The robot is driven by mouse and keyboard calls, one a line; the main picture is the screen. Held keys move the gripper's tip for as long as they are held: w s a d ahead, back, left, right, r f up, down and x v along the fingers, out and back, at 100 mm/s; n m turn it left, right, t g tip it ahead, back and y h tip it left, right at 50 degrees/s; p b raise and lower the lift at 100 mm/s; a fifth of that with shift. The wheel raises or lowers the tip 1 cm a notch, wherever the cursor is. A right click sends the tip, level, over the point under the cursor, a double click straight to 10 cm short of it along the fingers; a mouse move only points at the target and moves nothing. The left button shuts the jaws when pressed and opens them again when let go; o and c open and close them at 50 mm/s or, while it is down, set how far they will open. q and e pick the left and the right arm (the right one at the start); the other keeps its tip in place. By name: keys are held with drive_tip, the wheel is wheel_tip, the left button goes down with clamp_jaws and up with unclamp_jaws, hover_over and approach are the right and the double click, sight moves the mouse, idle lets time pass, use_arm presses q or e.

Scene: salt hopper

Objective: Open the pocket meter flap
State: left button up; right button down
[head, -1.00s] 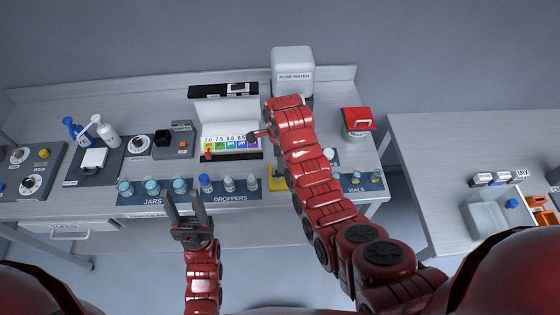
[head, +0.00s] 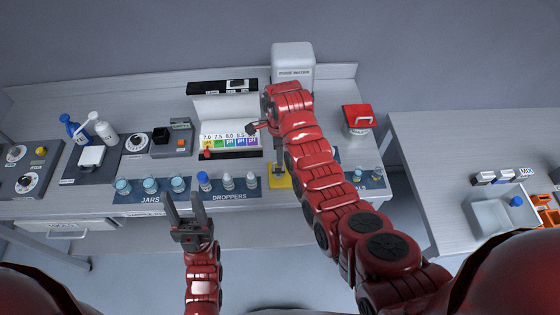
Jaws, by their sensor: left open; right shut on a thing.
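A small dark grey device with an orange button (head: 181,143) stands left of the pH colour chart (head: 230,141). A pale panel (head: 225,109) stands behind the chart. My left gripper (head: 183,198) is open and empty, in front of the bench edge by the jars.
Jars (head: 150,185) and droppers (head: 228,182) line the bench front. A white water tank (head: 292,62) stands behind my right wrist. A red-lidded container (head: 358,116) is to the right. A side table with a basin (head: 495,214) stands at far right.

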drive_tip(key=shift+w+f+g+b, duration=0.5)
drive_tip(key=shift+g+b, duration=0.3)
drive_tip(key=shift+b, duration=2.5)
drive_tip(key=shift+r+b, duration=0.3)
drive_tip(key=shift+b, duration=0.1)
drive_tip(key=c, duration=0.9)
unclamp_jaws()
drive_tip(key=shift+w, duration=0.15)
drive_tip(key=shift+c, duration=0.2)
drive_tip(key=shift+r, duration=0.1)
drive_tip(key=shift+r, duration=0.1)
